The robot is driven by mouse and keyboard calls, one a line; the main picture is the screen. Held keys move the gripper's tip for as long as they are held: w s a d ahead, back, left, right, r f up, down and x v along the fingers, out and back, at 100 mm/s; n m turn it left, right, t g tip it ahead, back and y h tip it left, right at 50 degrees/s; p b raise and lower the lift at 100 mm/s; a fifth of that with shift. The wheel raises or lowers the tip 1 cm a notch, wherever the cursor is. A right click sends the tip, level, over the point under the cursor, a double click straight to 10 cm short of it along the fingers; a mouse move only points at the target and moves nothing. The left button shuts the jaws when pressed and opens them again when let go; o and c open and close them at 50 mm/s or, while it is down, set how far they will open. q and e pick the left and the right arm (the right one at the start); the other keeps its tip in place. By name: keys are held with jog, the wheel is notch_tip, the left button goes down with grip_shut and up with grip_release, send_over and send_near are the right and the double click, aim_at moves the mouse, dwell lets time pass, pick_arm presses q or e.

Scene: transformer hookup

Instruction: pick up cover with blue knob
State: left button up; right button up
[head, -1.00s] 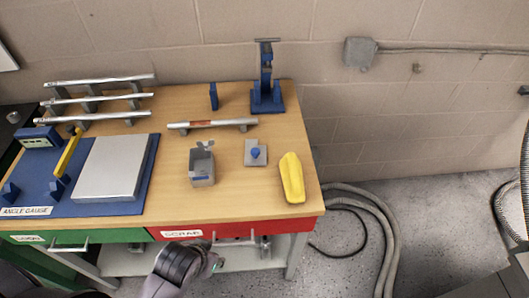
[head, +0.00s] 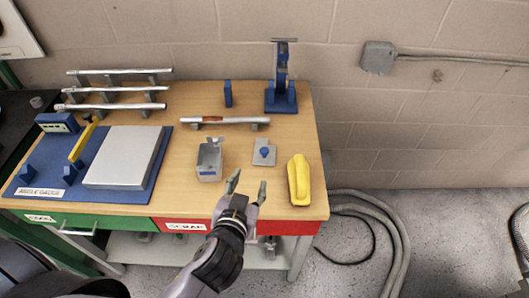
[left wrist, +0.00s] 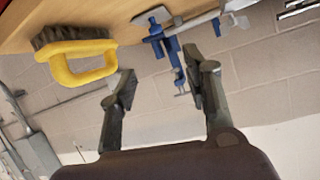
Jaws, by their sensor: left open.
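The cover is a small grey square plate with a blue knob (head: 264,153) on top. It lies flat on the wooden table in the head view, between an open grey box (head: 210,160) and a yellow-handled brush (head: 299,180). My left gripper (head: 248,184) is open and empty in front of the cover, over the table's front edge, fingers pointing towards the back. Its open fingers also show in the left wrist view (left wrist: 162,85), with nothing between them. My right gripper is not in view.
A metal bar on supports (head: 224,121) lies behind the cover. A blue stand (head: 281,95) is at the back right. A blue angle gauge base (head: 60,195) with a grey plate fills the left. The brush in the wrist view (left wrist: 85,65) is at upper left.

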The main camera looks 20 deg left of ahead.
pick_arm(q)
jog(key=p, duration=0.2)
send_near(264, 151)
jog(key=w, duration=0.2)
jog(key=w+a, duration=0.1)
jog(key=shift+f, duration=0.4)
jog(key=x, duration=0.1)
jog(key=p+x, duration=0.1)
jog(key=x, duration=0.2)
jog(key=shift+d+f+p, duration=0.2)
jog(key=shift+d+p, duration=0.1)
jog(key=shift+p, duration=0.1)
jog(key=shift+w+f, duration=0.35)
jog(key=shift+w, duration=0.2)
jog(key=shift+s, duration=0.1)
jog(key=shift+c, duration=0.2)
grip_shut()
jog(key=shift+r, duration=0.1)
